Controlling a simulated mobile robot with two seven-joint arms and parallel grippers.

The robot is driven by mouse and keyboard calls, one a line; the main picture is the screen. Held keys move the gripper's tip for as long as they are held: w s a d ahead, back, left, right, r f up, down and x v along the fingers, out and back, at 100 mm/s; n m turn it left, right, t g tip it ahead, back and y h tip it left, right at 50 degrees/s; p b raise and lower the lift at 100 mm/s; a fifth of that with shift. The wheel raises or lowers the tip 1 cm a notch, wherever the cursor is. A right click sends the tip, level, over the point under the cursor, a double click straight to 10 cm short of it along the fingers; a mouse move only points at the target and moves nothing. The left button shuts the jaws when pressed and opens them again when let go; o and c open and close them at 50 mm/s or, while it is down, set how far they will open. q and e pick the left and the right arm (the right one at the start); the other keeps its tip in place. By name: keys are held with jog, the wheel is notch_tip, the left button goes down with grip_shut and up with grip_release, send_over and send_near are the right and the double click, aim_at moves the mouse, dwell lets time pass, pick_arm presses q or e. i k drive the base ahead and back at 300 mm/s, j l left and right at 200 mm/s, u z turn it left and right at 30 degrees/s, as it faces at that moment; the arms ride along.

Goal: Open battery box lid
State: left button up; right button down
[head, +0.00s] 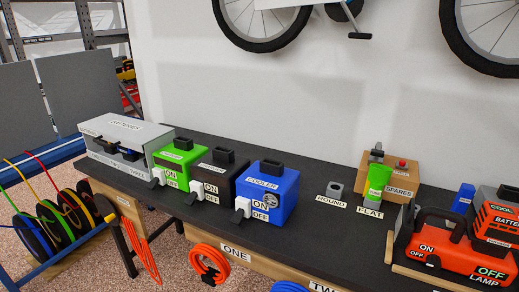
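The battery box (150,137) is a light grey case at the far left end of the dark workbench. Its sloping top carries a label that seems to read "BATTERIES". Dark and bluish parts show along its front, above a row of small labels. I cannot tell from here whether these are a handle or things inside, nor just where the lid's edge runs. Neither of my grippers is in view.
Further right are a green cup (378,180), a spares box (405,180) and an orange lamp unit (440,250). Cable reels (60,222) stand at lower left.

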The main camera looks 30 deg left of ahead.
aim_at(131, 133)
jog(key=u, duration=2)
